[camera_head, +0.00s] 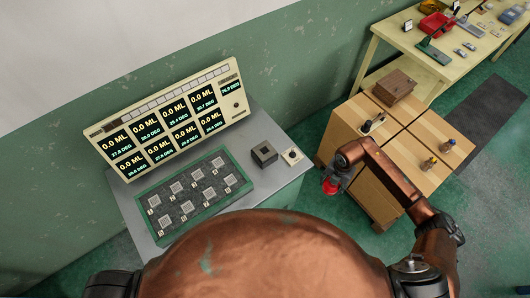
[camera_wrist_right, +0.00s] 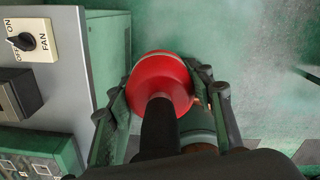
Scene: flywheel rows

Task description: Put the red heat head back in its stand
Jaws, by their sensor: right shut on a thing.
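The red heat head (camera_head: 330,187) is in my right gripper (camera_head: 336,178), off the right edge of the grey bench. In the right wrist view, the red cone-shaped head (camera_wrist_right: 160,72) with its black handle (camera_wrist_right: 160,125) sits between the two fingers of my right gripper (camera_wrist_right: 165,95), which are shut on it. A dark square block with a recessed top (camera_head: 264,154), which looks like the stand, is on the bench to the left of the gripper. It shows partly at the left edge of the wrist view (camera_wrist_right: 18,95). My left gripper is not in view.
A FAN switch (camera_head: 292,156) sits beside the block at the bench edge. A green-framed plate tray (camera_head: 150,208) and a display panel (camera_head: 165,118) take up the bench's left. A wooden cabinet (camera_head: 345,128) with small bottles stands right; green floor (camera_head: 480,210) lies beyond.

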